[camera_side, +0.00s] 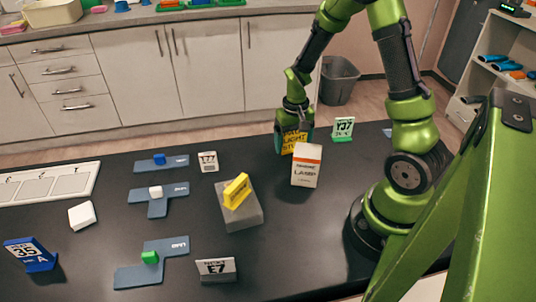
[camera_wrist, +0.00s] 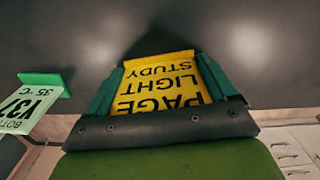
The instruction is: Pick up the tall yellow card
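The tall yellow card (camera_side: 291,143) stands upright behind the white and orange lamp box in the side view, which hides its lower part. In the wrist view the yellow card (camera_wrist: 165,85) fills the space between my fingers, its lettering reading "PAGE LIGHT STUDY" upside down. My gripper (camera_side: 296,126) points down over it. In the wrist view my gripper (camera_wrist: 160,68) has one dark green finger along each side edge of the card, with no clear gap. I cannot tell whether the card's foot touches the table.
The lamp box (camera_side: 306,166) stands close in front of the card. A green-footed card (camera_side: 343,128) stands to its right, also in the wrist view (camera_wrist: 30,105). A grey block (camera_side: 240,215) bears a small yellow piece (camera_side: 237,191). Other cards and blue shapes lie left.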

